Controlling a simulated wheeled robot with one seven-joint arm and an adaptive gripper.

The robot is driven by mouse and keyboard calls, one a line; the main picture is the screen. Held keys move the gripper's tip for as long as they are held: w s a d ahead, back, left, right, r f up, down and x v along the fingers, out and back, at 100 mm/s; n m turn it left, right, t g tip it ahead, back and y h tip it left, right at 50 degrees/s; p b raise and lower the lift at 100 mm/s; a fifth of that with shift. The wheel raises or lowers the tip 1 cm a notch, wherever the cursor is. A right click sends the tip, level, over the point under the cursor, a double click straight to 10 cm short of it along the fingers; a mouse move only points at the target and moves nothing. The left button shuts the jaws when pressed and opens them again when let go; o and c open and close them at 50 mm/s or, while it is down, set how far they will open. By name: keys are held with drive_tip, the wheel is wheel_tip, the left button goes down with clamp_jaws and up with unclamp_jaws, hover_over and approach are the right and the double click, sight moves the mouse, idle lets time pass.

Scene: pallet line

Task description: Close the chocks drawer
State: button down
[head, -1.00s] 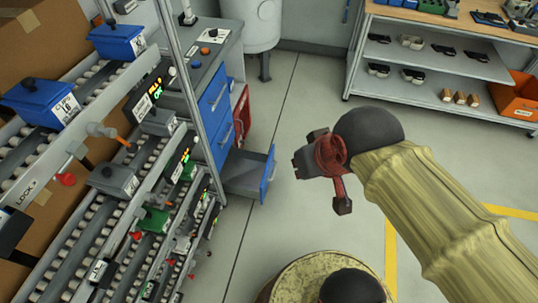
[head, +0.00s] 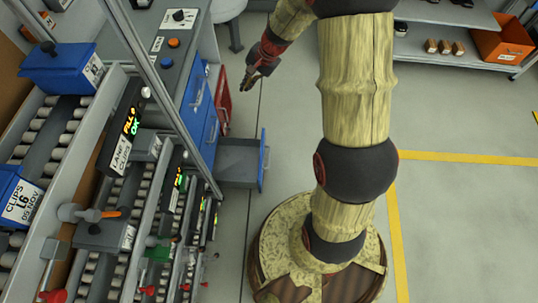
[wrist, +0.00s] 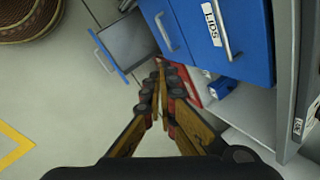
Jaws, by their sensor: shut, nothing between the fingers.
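A drawer (head: 238,163) stands pulled out at the bottom of a blue-fronted cabinet (head: 200,115). It is grey inside, looks empty, and has a blue front (head: 263,160) with a pale handle. The open drawer also shows in the wrist view (wrist: 126,42), upper left. No label on it can be read, so I cannot tell its name. My gripper (head: 246,86) is shut and empty. In the head view it hangs beyond the drawer, near the cabinet's far side, touching nothing I can see. In the wrist view the fingertips (wrist: 161,68) point toward the cabinet.
Shut blue drawers sit above the open one; one wears a white label (wrist: 212,22). A red panel (head: 223,102) stands beside the cabinet. A roller rack with blue bins (head: 62,70) fills the left. Grey floor (head: 460,210) is clear to the right.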

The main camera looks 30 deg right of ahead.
drive_tip(key=w+d+f+m, duration=0.1)
drive_tip(key=d+f+m, duration=0.15)
drive_tip(key=f, duration=0.45)
drive_tip(key=w+d+f+m, duration=0.15)
drive_tip(key=d+f, duration=0.25)
drive_tip(key=f, duration=0.4)
drive_tip(key=s+d+f+m, duration=0.2)
drive_tip(key=s+f+m, duration=0.15)
drive_tip(key=f, duration=0.75)
drive_tip(key=s+d+f+m+g, duration=0.15)
drive_tip(key=s+f, duration=0.25)
drive_tip(key=f, duration=0.6)
drive_tip(key=s+d+f+m+t, duration=0.1)
drive_tip(key=s+d+f+m, duration=0.25)
drive_tip(key=f, duration=0.75)
drive_tip(key=b, duration=0.5)
hover_over(269, 160)
drive_tip(key=shift+g, duration=0.25)
drive_tip(key=shift+w+d+f, duration=0.1)
drive_tip(key=shift+f, duration=4.25)
